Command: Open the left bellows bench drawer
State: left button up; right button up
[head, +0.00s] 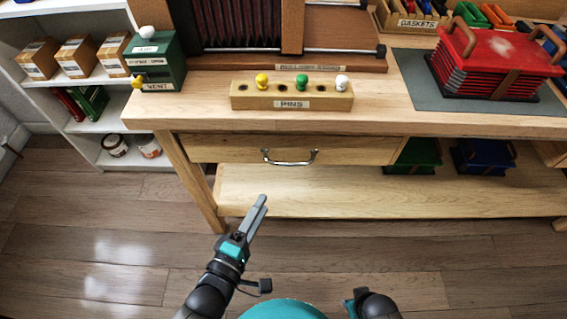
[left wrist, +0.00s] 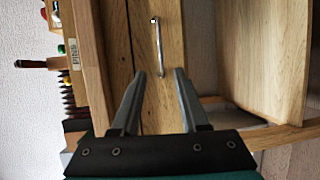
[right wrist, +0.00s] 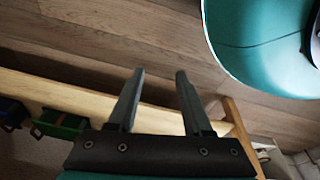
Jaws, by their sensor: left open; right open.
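The wooden drawer (head: 215,150) sits closed under the bench top at the left, with a silver bar handle (head: 290,162) on its front. In the left wrist view the handle (left wrist: 157,48) lies just beyond my fingertips, and the drawer front (left wrist: 172,45) shows around it. My left gripper (head: 262,203) is below and in front of the handle in the head view. It is open and empty, with a gap between the fingers (left wrist: 160,72). My right gripper (right wrist: 160,72) is open and empty in the right wrist view. Its fingers do not show in the head view.
The workbench top (head: 370,121) holds a pins block (head: 240,98), a green box (head: 165,62) and red bellows (head: 490,62). A lower shelf (head: 320,190) runs under the drawer, with a green bin (head: 418,157) and a blue bin (head: 484,157). Floor in front is clear.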

aim_at(286, 163)
pick_arm(q)
jog(key=shift+b+x, duration=2.7)
jog(key=shift+x, duration=4.75)
pick_arm(e)
jog(key=w+a+r, duration=0.3)
jog(key=w+r, duration=0.2)
jog(key=r, duration=0.4)
jog(key=shift+w+a+r+t, duration=0.15)
jog(key=shift+w+r+t, duration=0.15)
jog(key=shift+r+t, duration=0.1)
pick_arm(q)
jog(key=shift+c, duration=0.2)
grip_shut()
pick_arm(e)
jog(key=shift+y, duration=0.3)
